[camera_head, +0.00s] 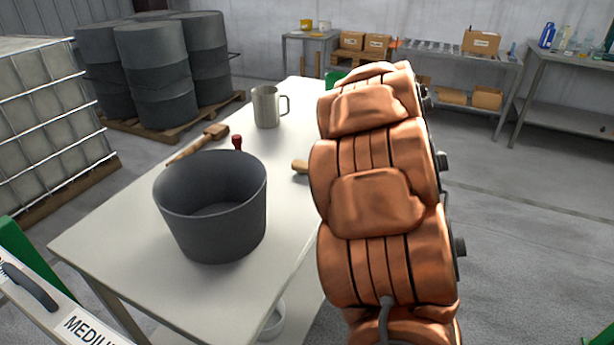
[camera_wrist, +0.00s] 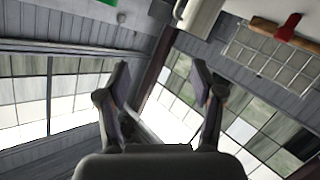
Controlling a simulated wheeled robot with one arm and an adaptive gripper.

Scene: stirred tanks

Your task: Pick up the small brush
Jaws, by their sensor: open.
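A wooden tool (camera_head: 203,142), brush-like in shape, lies on the white table behind the dark grey bucket, which hides part of it. A second wooden handle end (camera_head: 300,166) shows at the table's right side; my arm hides the rest. I cannot tell which is the small brush. In the wrist view, my gripper (camera_wrist: 160,70) has its two fingers spread apart with nothing between them. A brown wooden piece (camera_wrist: 268,27) lies far off at the top right, clear of the fingers. My gripper is hidden behind my arm in the head view.
The dark grey bucket (camera_head: 211,225) stands on the white table (camera_head: 130,238). A red-topped item (camera_head: 237,143) is behind it. A metal jug (camera_head: 266,107) stands farther back. Drums (camera_head: 150,65) on a pallet are at back left. Floor is clear at right.

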